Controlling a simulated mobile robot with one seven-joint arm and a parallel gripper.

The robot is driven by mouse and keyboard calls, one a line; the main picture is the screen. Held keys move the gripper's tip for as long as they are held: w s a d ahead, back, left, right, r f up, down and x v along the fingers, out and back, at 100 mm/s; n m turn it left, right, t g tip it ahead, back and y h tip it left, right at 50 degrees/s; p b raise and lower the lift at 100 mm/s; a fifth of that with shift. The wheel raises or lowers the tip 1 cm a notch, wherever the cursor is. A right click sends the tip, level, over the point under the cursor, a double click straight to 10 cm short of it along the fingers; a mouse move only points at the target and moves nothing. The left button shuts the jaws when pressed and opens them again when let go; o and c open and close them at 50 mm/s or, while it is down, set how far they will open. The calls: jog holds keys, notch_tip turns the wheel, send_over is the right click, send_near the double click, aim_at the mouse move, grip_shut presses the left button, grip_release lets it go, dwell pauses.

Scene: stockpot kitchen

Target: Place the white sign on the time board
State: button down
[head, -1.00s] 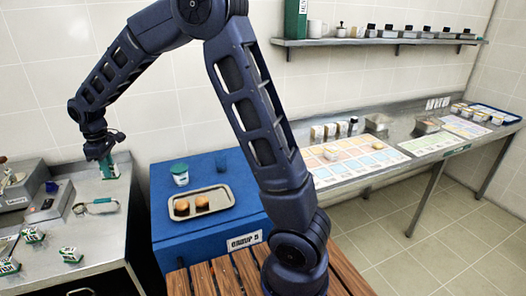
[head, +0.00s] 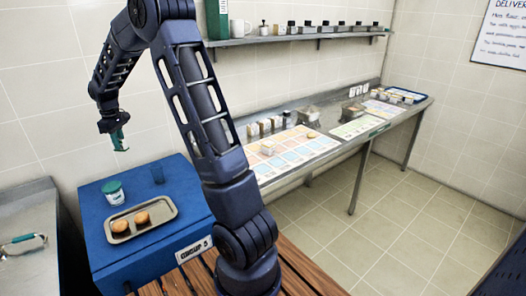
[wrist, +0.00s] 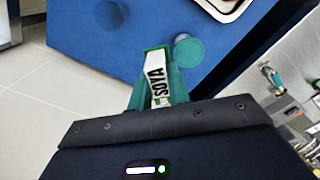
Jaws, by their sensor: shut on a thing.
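My gripper (head: 119,142) hangs in the air above the back left of the blue cabinet in the head view. In the wrist view its teal fingers (wrist: 158,88) are shut on a white piece with green edges, marked SOYA (wrist: 155,75). Whether this piece is the task's white sign, I cannot tell. A board with a coloured grid (head: 287,152) lies on the long metal bench, and a greener sheet (head: 361,126) lies beyond it. Small white upright cards (head: 356,91) stand at the back of the bench. Which of these is the time board is unclear.
A wall shelf (head: 300,37) runs above the metal bench (head: 340,149). Tiled floor is open at right.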

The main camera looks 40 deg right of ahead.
jog(key=w+d+m, duration=0.3)
jog(key=d, duration=1.3)
jog(key=s+d+m, duration=0.2)
jog(key=s+d, duration=0.1)
jog(key=d, duration=1)
jog(key=s+d+m, duration=0.2)
jog(key=s+d, duration=0.2)
jog(key=d, duration=0.9)
jog(key=s+d+m, duration=0.2)
jog(key=s+d, duration=0.1)
jog(key=d, duration=1)
jog(key=f, duration=2)
jog(key=shift+a, duration=0.2)
jog(key=shift+f, duration=0.1)
jog(key=c, duration=1.3)
grip_release()
